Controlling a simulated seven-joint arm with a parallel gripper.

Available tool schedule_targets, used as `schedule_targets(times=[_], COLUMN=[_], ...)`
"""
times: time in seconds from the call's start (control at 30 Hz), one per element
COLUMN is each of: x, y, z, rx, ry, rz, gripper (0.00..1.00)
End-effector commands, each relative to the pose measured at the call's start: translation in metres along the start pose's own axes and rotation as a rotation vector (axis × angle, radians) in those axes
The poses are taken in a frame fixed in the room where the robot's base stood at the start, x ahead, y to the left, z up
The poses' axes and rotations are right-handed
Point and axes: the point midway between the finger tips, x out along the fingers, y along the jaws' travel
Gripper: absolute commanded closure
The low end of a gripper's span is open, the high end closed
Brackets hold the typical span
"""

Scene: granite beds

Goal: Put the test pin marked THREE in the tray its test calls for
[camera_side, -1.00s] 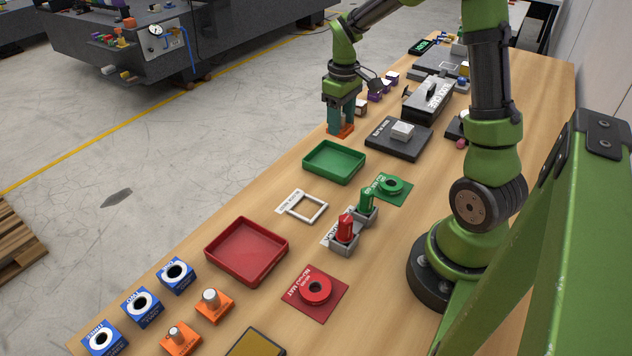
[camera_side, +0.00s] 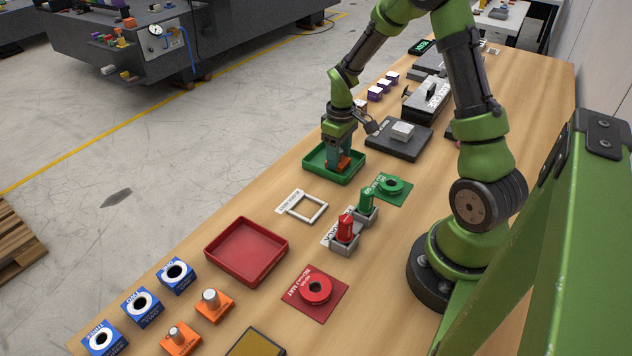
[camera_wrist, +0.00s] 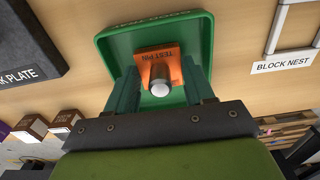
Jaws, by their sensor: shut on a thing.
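My gripper (camera_side: 339,160) is shut on an orange test pin (camera_side: 344,164) at the green tray (camera_side: 312,165). In the wrist view the pin's orange base (camera_wrist: 178,60) reads TEST PIN, and its metal pin end points to the camera. The fingers (camera_wrist: 160,88) grip it from both sides, with the green tray (camera_wrist: 110,42) behind. Whether the pin touches the tray floor I cannot tell. Its number is not legible. A red tray (camera_side: 212,262) stands nearer the camera. Two other orange test pins (camera_side: 214,305) (camera_side: 177,340) stand near the front; blue gauge rings (camera_side: 141,306) stand left of them.
A white block nest frame (camera_side: 306,208) lies between the trays. Red (camera_side: 345,231) and green (camera_side: 367,202) handled gauges stand right of it, near red (camera_side: 329,306) and green (camera_side: 400,198) mats. A dark plate (camera_side: 385,146) with a light block lies beyond the green tray.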

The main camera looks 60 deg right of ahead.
Motion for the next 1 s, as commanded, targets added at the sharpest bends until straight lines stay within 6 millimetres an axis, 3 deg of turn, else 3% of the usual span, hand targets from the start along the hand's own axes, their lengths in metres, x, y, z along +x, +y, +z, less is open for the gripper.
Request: schedule_targets(times=[0.17, 0.2, 0.37, 0.73, 1.0], x=[0.002, 0.003, 0.003, -0.004, -0.055], y=[0.000, 0.000, 0.000, 0.000, 0.001], z=[0.000, 0.000, 0.000, -0.001, -0.002], rx=[0.000, 0.000, 0.000, -0.001, -0.001], ry=[0.001, -0.001, 0.000, 0.002, 0.007], rz=[0.000, 0.000, 0.000, 0.002, 0.005], gripper=[0.95, 0.46, 0.22, 0.22, 0.22])
